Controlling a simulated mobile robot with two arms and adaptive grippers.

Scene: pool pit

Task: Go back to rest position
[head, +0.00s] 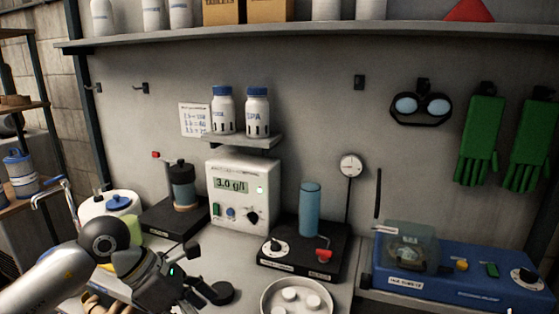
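My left gripper (203,272) is in the lower left of the head view, at the end of my arm coming in from the left. Its two dark fingers are spread apart, and I see nothing held between them. It hangs over the worktop, in front of the dark stand (176,218) and left of a round white dish (296,284). A dark round piece (222,293) shows beside the lower finger; I cannot tell if they touch. My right gripper is not in view.
A white meter (240,190) reading 3.0 g/l stands at the back. A blue cylinder (310,209) stands on a black base. A blue device (460,275) is at the right. Two white bottles (257,112) sit on a small shelf. Green gloves (481,138) and goggles (420,108) hang on the wall.

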